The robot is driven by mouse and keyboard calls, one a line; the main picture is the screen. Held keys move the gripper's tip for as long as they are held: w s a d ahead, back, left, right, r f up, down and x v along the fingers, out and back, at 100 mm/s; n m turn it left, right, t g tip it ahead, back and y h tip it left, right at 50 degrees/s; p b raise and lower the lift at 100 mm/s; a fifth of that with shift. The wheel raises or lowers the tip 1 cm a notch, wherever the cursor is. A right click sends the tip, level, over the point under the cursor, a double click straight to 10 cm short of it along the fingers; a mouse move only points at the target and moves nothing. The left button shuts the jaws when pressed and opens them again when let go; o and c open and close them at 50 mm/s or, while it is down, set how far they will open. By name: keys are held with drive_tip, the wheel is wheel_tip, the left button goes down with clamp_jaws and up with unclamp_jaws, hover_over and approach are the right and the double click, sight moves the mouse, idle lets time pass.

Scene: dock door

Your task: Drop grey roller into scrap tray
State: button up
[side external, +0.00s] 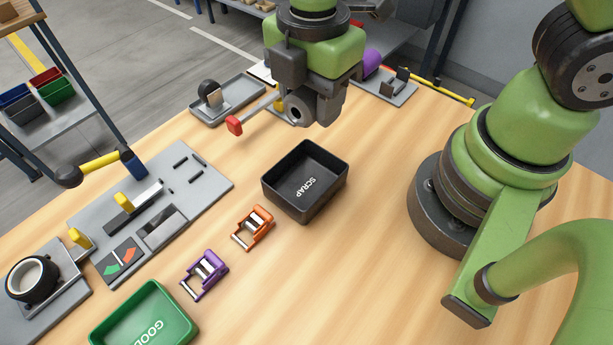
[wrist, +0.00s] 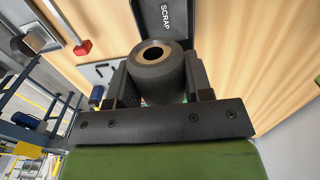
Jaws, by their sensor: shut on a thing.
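My gripper (side external: 303,108) is shut on the grey roller (wrist: 160,78), with a finger on either side of it in the wrist view. The roller is a dark grey cylinder with a copper-coloured ring around its bore, and its bored end faces the wrist camera's upper side. The roller also shows under my wrist in the side view (side external: 297,113), partly hidden by the gripper. The black scrap tray (side external: 322,166), marked SCRAP, stands on the table, in front of and below my gripper in the side view. Its visible floor is empty. It shows partly in the wrist view (wrist: 185,20), beyond the roller.
An orange frame (side external: 253,228) and a purple frame (side external: 204,274) stand left of the scrap tray. A green GOOD tray (side external: 183,310) is at the front. A red-tipped bar (side external: 234,125) extends beside my gripper. A grey fixture plate (side external: 205,180) lies left.

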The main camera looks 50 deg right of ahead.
drive_tip(key=shift+s+a+f, duration=0.1)
drive_tip(key=shift+s+f, duration=0.05)
drive_tip(key=shift+s, duration=0.15)
drive_tip(key=shift+f, duration=2.85)
drive_tip(key=o, duration=1.1)
drive_tip(key=shift+r, duration=0.1)
wheel_tip(320, 180, up, 10)
drive_tip(key=shift+f, duration=0.1)
